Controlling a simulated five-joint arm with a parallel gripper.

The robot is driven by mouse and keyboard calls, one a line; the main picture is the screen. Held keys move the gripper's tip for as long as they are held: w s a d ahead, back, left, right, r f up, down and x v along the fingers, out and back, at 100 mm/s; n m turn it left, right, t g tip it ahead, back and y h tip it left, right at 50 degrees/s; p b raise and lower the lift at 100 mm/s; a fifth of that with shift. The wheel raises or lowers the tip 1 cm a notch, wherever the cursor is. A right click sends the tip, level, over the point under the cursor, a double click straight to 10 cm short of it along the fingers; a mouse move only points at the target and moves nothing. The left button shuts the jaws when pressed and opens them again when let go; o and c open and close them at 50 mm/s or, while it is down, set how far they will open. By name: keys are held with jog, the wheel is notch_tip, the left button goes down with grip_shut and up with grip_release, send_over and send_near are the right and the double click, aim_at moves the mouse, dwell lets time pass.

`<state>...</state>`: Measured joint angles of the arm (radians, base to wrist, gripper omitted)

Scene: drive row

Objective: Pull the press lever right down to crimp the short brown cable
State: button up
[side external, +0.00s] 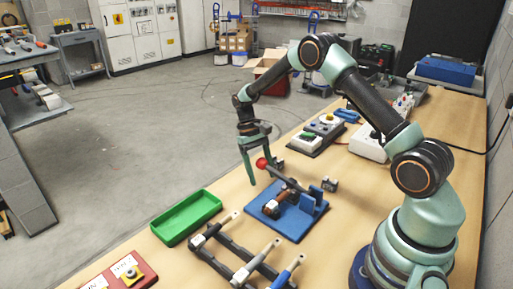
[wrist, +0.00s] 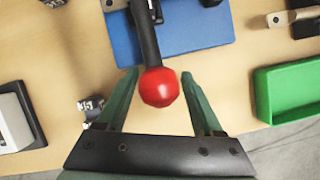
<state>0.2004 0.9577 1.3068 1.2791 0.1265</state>
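The press has a blue base (side external: 272,217) on the bench, and the base also shows at the top of the wrist view (wrist: 212,30). Its dark lever (wrist: 145,40) is raised and slants up to a red ball knob (wrist: 159,90), which shows in the side view too (side external: 262,163). A short brown piece (side external: 271,209), which looks like the cable, lies low on the press; its exact seating is unclear. My gripper (wrist: 159,74) is open, with one green finger on each side of the knob. Gaps show between knob and fingers.
A green tray (side external: 187,217) stands left of the press. Switch boxes (side external: 318,133) stand behind on the bench.

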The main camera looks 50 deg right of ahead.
jog(key=shift+w+r, duration=0.1)
jog(key=shift+r, duration=0.05)
jog(key=v, duration=1.2)
jog(key=shift+d, duration=0.1)
jog(key=shift+c, duration=0.3)
jog(key=c, duration=0.5)
jog(key=shift+r, duration=0.3)
jog(key=c, duration=0.5)
jog(key=r+t, duration=0.1)
jog(key=r, duration=0.1)
jog(key=s+r+n+t, duration=0.1)
jog(key=s+a+r+t, duration=0.1)
jog(key=r, duration=0.1)
jog(key=shift+r+n+h, duration=0.3)
grip_shut()
notch_tip(320, 180, up, 4)
jog(key=n+t, duration=0.2)
jog(key=t, duration=0.2)
send_over(261, 159)
jog(key=s+a, duration=0.1)
jog(key=s, duration=0.1)
jog(key=shift+t+h, duration=0.3)
jog(key=shift+h, duration=0.1)
jog(key=x, duration=0.4)
jog(key=s+x, duration=0.1)
jog(key=x, duration=0.3)
jog(key=s+x, duration=0.1)
jog(key=x, duration=0.4)
jog(key=shift+s+d+f, duration=0.1)
jog(key=shift+f, duration=0.3)
